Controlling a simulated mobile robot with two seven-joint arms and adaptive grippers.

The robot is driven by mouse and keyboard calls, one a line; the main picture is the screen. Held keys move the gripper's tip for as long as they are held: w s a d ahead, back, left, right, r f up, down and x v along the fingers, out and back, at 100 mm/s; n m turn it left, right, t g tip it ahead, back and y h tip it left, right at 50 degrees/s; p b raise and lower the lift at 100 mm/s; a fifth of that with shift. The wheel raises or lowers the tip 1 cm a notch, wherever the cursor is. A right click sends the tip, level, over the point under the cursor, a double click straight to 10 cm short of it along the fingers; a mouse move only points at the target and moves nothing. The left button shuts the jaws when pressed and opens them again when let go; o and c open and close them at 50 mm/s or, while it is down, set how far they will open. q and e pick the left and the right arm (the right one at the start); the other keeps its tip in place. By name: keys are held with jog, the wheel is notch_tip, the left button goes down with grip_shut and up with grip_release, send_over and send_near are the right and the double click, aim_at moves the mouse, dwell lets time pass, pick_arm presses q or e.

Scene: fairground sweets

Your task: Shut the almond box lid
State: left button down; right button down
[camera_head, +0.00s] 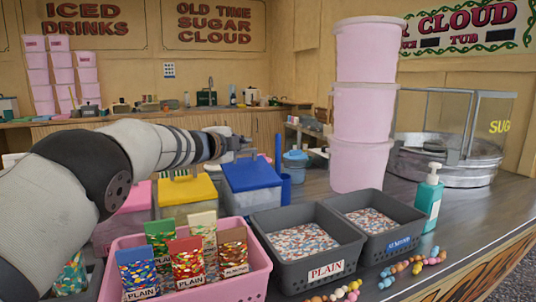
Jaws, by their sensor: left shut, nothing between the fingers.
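Three lidded boxes stand in a row behind the pink basket: a pink-lidded box (122,228), a yellow-lidded box (187,211) and a blue-lidded box (253,200). I cannot read a name on any of them, so I cannot tell which is the almond box. The blue lid (252,174) and the yellow lid (186,189) lie over their boxes; I cannot tell whether either is fully down. My left gripper (243,143) is shut and empty, above and behind the yellow and blue lids. My left arm hides part of the pink lid. My right gripper is out of view.
A pink basket (240,287) of sweet packets stands in front. Grey bins (322,272) of sweets, one marked PLAIN, a teal pump bottle (428,200), stacked pink tubs (364,110) and a floss machine (450,160) are to the right. Bead strings lie at the counter's front edge.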

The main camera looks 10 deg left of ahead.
pick_arm(q)
jog(key=shift+w+a+f+g, duration=0.1)
jog(key=shift+w+f+g, duration=0.1)
jog(key=shift+f+g, duration=0.1)
dwell(1.3)
dwell(0.4)
